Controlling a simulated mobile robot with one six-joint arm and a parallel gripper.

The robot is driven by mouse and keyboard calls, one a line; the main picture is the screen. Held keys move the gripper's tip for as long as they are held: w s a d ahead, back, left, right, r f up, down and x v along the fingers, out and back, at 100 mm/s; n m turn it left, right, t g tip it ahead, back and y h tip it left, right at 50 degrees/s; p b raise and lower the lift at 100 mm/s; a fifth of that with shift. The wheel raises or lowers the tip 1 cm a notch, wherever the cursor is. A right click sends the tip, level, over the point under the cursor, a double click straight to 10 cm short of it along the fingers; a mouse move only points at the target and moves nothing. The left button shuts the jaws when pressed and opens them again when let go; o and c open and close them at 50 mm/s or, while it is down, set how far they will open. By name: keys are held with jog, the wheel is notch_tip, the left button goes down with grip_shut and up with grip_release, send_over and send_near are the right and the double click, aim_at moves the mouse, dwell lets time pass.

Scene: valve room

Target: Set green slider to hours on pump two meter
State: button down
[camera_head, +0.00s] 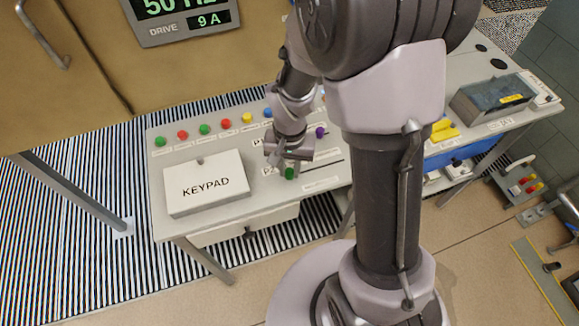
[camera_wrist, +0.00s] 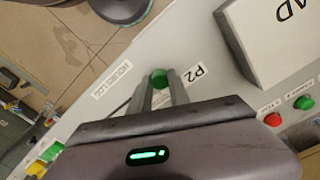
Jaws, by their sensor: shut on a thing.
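A green slider knob (camera_head: 290,173) sits on the sloped grey control panel (camera_head: 168,226), beside a label beginning with P. In the wrist view the green knob (camera_wrist: 159,77) is between the tips of my gripper (camera_wrist: 161,84), near a P2 label (camera_wrist: 195,75). My gripper (camera_head: 289,165) is shut on the knob. A small white label (camera_wrist: 111,79) lies left of it; its rotated text is hard to read. A dark meter display (camera_head: 185,14) at the top shows 50 Hz, DRIVE and 9 A. The slider's slot is partly hidden by the fingers.
A raised KEYPAD box (camera_head: 207,184) stands left of the slider. Several coloured buttons line the panel's back edge, including a blue one (camera_head: 268,112). A purple knob (camera_head: 320,132) is close to the right of my wrist. A yellow part (camera_head: 444,130) lies further right.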

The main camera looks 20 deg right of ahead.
aim_at(319, 168)
jog(key=d, duration=0.8)
jog(key=shift+d, duration=0.25)
jog(key=c, duration=1.2)
grip_release()
notch_tip(319, 168, up, 17)
jog(key=p, duration=0.6)
jog(key=shift+r, duration=0.2)
